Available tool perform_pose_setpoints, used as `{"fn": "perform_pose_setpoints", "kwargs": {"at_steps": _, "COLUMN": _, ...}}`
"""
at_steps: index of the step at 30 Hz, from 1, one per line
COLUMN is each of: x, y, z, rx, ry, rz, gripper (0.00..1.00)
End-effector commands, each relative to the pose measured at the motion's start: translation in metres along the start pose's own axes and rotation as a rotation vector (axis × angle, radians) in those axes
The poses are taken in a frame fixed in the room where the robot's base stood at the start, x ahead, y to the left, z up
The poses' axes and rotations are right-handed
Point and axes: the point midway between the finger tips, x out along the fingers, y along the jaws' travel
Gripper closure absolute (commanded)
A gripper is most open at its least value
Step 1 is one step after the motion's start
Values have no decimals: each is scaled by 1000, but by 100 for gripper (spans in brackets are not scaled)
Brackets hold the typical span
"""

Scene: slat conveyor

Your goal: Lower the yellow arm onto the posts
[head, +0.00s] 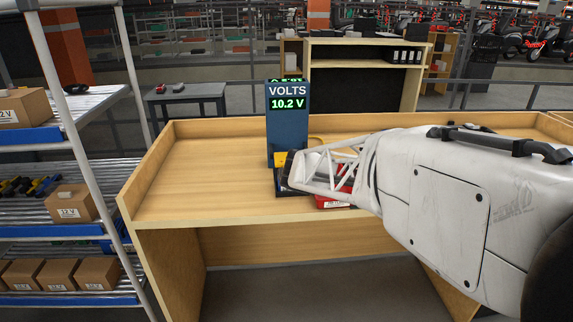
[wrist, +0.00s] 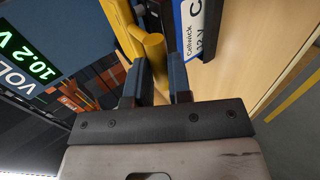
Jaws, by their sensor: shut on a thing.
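The yellow arm (wrist: 124,32) shows in the wrist view as a thick yellow bar with a rounded bend, between my gripper's fingers. My gripper (wrist: 158,85) is shut on it. In the head view a bit of yellow (head: 281,159) shows at the foot of the blue tester (head: 287,142), whose screen reads VOLTS 10.2 V. A battery (wrist: 194,22) with a blue and white label, partly reading Cellwick and 12 V, lies just beyond the fingers in the wrist view. I cannot make out the posts, or whether the yellow arm touches them.
The wooden bench (head: 200,185) has low raised edges and is clear on its left. A red item (head: 335,203) sits partly behind my gripper in the head view. A roller rack (head: 60,210) with cardboard boxes stands at the left.

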Motion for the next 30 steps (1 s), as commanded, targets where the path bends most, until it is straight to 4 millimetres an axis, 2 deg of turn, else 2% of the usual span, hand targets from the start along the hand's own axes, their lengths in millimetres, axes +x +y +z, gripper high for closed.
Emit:
{"fn": "perform_pose_setpoints", "kwargs": {"at_steps": 1, "x": 9, "y": -23, "z": 1, "rx": -2, "ry": -4, "rz": -22, "gripper": 100}}
{"fn": "perform_pose_setpoints", "kwargs": {"at_steps": 30, "x": 15, "y": -31, "z": 0, "rx": -3, "ry": -3, "rz": 21, "gripper": 100}}
